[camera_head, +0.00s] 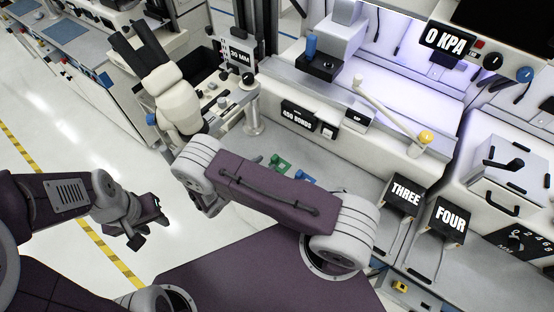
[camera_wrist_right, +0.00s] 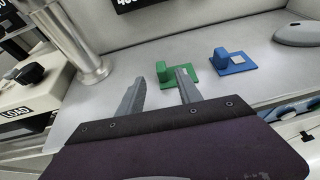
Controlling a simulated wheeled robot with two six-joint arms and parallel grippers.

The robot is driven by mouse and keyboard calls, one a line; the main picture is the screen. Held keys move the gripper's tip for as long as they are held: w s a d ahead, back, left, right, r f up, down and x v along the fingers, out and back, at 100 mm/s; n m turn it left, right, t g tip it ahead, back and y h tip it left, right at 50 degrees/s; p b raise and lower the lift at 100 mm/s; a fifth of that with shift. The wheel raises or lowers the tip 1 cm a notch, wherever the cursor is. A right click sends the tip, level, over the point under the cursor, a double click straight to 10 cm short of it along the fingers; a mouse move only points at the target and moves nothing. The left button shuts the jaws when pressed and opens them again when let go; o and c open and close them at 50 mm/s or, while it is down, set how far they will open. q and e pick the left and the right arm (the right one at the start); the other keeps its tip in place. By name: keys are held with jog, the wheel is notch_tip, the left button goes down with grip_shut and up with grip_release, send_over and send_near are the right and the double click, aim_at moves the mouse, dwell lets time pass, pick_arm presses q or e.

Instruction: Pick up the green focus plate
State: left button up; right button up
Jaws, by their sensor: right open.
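The green focus plate (camera_head: 280,164) lies on the grey bench beside the blue plate, partly hidden by my right arm in the head view. In the right wrist view, the green plate (camera_wrist_right: 191,67) has a raised block and a small pale square. My right gripper (camera_wrist_right: 160,76) is open and empty, its fingers pointing toward the green plate. The right finger overlaps the plate in the picture; I see no grip on it. My right gripper is hidden in the head view. My left gripper (camera_head: 146,226) hangs over the floor at left; its jaw opening is unclear.
A blue plate (camera_wrist_right: 235,63) lies right of the green one. A metal post (camera_wrist_right: 88,50) stands to the left, near a unit marked LOAD (camera_wrist_right: 15,113). Blocks marked THREE (camera_head: 404,194) and FOUR (camera_head: 450,220) stand at right. Bench around the plates is clear.

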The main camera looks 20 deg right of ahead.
aim_at(272, 159)
jog(key=shift+w+d+f, duration=0.1)
jog(key=shift+w+d, duration=0.05)
jog(key=shift+d, duration=0.1)
jog(key=d+p, duration=0.2)
jog(key=shift+w+d+f, duration=0.15)
jog(key=shift+w+d, duration=0.2)
jog(key=shift+d, duration=0.05)
jog(key=shift+x, duration=1.15)
jog(key=shift+w+f, duration=0.15)
jog(key=shift+f, duration=0.2)
jog(key=shift+a, duration=0.1)
grip_shut()
